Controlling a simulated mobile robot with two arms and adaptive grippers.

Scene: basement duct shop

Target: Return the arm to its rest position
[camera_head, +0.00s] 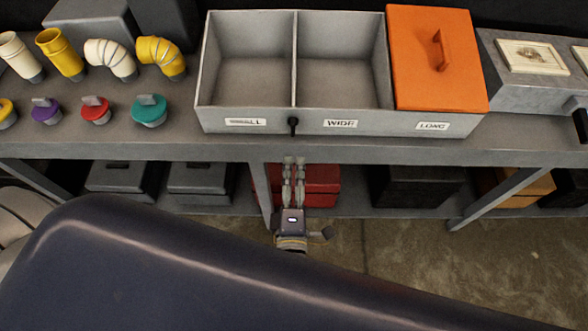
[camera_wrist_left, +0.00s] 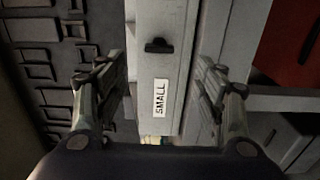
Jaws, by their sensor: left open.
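My left gripper (camera_head: 294,161) is in front of the workbench, below the three-part bin's front edge, with its fingers pointing toward the bench. In the left wrist view its two fingers (camera_wrist_left: 160,72) stand apart with nothing held between them. Beyond them is the bin front with a "SMALL" label (camera_wrist_left: 160,98) and a black knob (camera_wrist_left: 157,45). A large dark link of my own arm fills the lower part of the head view. My right gripper does not show.
The grey bin (camera_head: 262,119) has two open, empty compartments and an orange lid (camera_head: 420,75) over the third. Yellow and white duct pieces (camera_head: 60,52) and coloured caps (camera_head: 149,110) stand at left. A red box (camera_head: 322,183) sits on the shelf behind my gripper.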

